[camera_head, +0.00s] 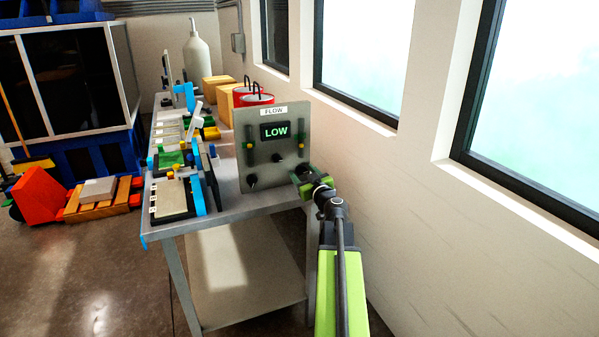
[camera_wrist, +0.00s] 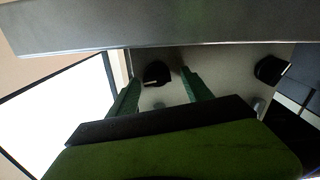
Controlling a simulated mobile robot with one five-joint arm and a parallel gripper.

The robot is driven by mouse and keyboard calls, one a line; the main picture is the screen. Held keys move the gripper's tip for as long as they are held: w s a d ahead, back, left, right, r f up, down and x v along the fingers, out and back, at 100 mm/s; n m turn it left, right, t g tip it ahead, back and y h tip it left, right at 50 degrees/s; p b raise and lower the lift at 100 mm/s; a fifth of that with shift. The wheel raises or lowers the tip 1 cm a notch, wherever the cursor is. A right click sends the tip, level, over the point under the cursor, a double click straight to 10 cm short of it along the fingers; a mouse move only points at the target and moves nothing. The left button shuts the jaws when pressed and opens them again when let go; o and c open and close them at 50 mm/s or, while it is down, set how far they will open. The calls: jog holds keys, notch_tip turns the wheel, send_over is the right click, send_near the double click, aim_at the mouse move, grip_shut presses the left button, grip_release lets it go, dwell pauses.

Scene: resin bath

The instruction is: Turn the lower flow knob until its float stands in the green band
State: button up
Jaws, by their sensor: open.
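The grey flow panel (camera_head: 265,172) stands upright on the bench, with a lit display (camera_head: 276,131) reading LOW. A narrow gauge stands on each side, with a small yellow mark on the left gauge (camera_head: 250,146) and on the right gauge (camera_head: 306,145). Green shows on both, but float against band is too small to judge. A black knob (camera_head: 252,181) sits at the panel's lower left. My gripper (camera_head: 304,174) is at the panel's lower right. In the wrist view its open green fingers (camera_wrist: 160,77) stand on either side of one black knob (camera_wrist: 157,70); contact is unclear. Another knob (camera_wrist: 271,69) lies to the right.
The bench (camera_head: 225,211) carries trays and tools left of the panel, with red cans (camera_head: 246,92) and boxes (camera_head: 217,88) behind. A wall with windows (camera_head: 367,48) runs close along the right. An orange cart (camera_head: 40,193) stands on the floor at left.

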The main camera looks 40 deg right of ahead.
jog(key=shift+d, duration=0.15)
jog(key=c, duration=1.2)
jog(key=shift+d, duration=0.4)
grip_shut()
jog(key=shift+a, duration=0.3)
jog(key=shift+m, duration=0.3)
jog(key=m, duration=0.5)
jog(key=shift+s+m, duration=0.1)
jog(key=shift+m, duration=0.3)
jog(key=m, duration=0.5)
jog(key=shift+d+f+m, duration=0.1)
jog(key=shift+d+m, duration=0.05)
jog(key=shift+m, duration=0.25)
jog(key=shift+s, duration=0.1)
